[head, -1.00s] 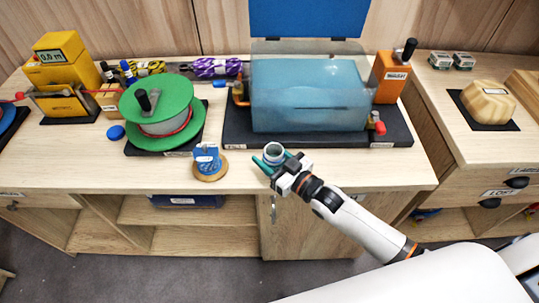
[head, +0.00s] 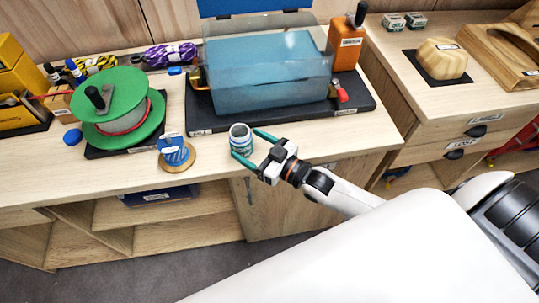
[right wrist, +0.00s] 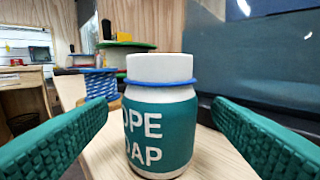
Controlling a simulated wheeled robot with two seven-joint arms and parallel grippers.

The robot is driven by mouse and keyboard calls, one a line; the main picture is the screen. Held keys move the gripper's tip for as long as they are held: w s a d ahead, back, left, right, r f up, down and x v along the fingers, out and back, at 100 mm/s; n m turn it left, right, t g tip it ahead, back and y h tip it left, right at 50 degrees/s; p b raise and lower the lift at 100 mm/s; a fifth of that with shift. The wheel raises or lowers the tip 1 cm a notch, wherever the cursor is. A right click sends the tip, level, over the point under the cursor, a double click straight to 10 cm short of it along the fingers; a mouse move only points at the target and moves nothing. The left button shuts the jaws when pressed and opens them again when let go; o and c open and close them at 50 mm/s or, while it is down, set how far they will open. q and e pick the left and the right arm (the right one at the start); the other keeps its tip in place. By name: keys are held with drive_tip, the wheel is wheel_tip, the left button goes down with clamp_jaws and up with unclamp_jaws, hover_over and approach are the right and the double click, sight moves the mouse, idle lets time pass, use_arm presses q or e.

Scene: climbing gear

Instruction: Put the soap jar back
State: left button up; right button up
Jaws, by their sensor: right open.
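The soap jar (head: 240,138) stands upright on the bench top, in front of the black base under the blue tank. In the right wrist view the jar (right wrist: 160,125) has a teal label reading "OPE" and "OAP", part of it turned out of sight, a white top and a blue ring. My right gripper (head: 245,143) comes in from the right with its green fingers spread, one on each side of the jar. In the right wrist view gaps show between the jar and both fingers. My left gripper is not in view.
A blue spool on a round wooden base (head: 176,155) stands left of the jar. The green reel (head: 125,108) is farther left. The black base (head: 300,118) with the blue tank (head: 268,72) lies behind. The bench's front edge is close to the jar.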

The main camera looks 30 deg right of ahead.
drive_tip(key=v, duration=0.7)
drive_tip(key=shift+b, duration=0.35)
